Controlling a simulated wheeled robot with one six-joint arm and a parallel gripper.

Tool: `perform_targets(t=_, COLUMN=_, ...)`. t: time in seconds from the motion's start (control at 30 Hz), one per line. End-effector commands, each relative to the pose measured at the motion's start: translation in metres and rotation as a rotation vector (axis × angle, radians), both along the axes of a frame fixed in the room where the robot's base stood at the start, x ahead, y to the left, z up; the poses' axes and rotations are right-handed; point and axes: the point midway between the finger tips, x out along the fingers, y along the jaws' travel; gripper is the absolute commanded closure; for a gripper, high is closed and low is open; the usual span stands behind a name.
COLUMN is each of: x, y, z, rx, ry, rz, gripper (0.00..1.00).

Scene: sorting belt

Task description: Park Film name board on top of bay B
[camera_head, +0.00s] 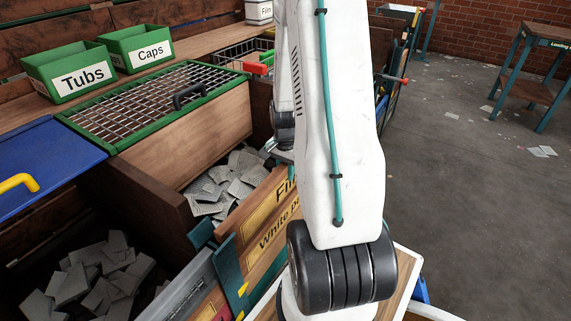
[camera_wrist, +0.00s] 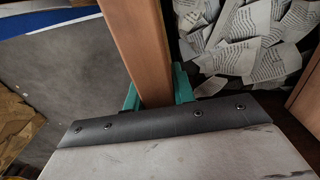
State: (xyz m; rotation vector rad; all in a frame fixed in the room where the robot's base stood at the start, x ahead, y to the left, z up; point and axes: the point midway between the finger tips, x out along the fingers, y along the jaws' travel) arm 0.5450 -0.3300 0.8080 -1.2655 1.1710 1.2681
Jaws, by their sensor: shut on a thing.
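The Film name board (camera_head: 263,203) is wooden with a yellow label, and only "Fil" shows in the head view before my arm covers the rest. It stands behind the White pa... board (camera_head: 262,247). My gripper (camera_wrist: 157,92) has its teal fingers on both sides of a brown wooden board (camera_wrist: 138,42) in the wrist view, shut on its edge. In the head view my gripper (camera_head: 281,153) is mostly hidden at the upper end of the Film board. No letter B shows, so I cannot tell which bay is bay B.
Grey scraps fill one bay (camera_head: 228,186) beside the boards and another at lower left (camera_head: 95,275). A green-framed mesh lid (camera_head: 150,95) and a blue lid (camera_head: 45,155) cover other bays. Green Tubs (camera_head: 70,70) and Caps (camera_head: 135,48) bins stand behind.

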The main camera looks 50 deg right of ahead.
Motion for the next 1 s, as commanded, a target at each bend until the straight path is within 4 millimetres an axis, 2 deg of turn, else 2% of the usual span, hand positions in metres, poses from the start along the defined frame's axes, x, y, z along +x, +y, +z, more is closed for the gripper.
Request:
perform_targets(t=0.47, x=0.001, y=-0.001, z=-0.004, rx=-0.002, ry=-0.002, rz=0.000, gripper=1.00)
perform_targets(t=0.9, x=0.001, y=-0.001, z=-0.017, rx=-0.002, ry=-0.002, rz=0.000, gripper=1.00)
perform_targets(t=0.93, x=0.001, y=-0.001, z=-0.017, rx=-0.002, ry=-0.002, rz=0.000, gripper=0.72)
perform_targets(t=1.0, x=0.001, y=-0.001, z=-0.017, rx=-0.003, ry=-0.002, rz=0.000, gripper=0.52)
